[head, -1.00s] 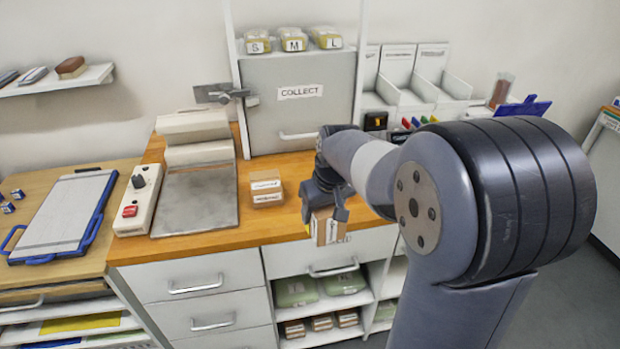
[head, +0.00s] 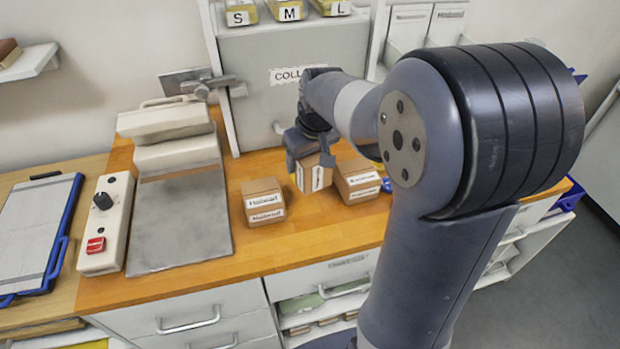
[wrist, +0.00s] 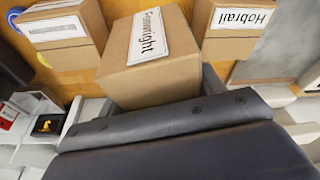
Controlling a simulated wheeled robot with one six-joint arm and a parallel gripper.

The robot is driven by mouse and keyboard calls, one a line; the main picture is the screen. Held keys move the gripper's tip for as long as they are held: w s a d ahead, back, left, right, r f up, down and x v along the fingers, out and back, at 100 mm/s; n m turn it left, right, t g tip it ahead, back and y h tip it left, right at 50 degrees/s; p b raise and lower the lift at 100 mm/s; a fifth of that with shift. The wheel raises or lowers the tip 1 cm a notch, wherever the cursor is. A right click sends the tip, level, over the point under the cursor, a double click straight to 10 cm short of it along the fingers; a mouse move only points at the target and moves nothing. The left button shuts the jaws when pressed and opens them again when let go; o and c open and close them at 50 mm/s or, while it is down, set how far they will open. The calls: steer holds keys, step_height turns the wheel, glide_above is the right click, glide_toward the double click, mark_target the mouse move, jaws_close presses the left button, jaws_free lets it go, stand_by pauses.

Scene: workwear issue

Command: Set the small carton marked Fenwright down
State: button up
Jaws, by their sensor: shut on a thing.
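The small Fenwright carton (wrist: 150,62) is brown cardboard with a white label, close up in the wrist view. In the head view the carton (head: 314,177) hangs below my gripper (head: 308,160), which is shut on it. It is held over the wooden counter (head: 310,240), between two other cartons. Its label is too small to read in the head view, and I cannot tell there whether its base touches the counter.
Another carton (head: 357,181) stands close on the right. A metal-plated device (head: 180,215) lies further left. The counter's front strip is clear.

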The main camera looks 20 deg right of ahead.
step_height(320, 180, down, 8)
stand_by(0.4)
steer(key=shift+f, duration=0.15)
steer(key=o, duration=1.2)
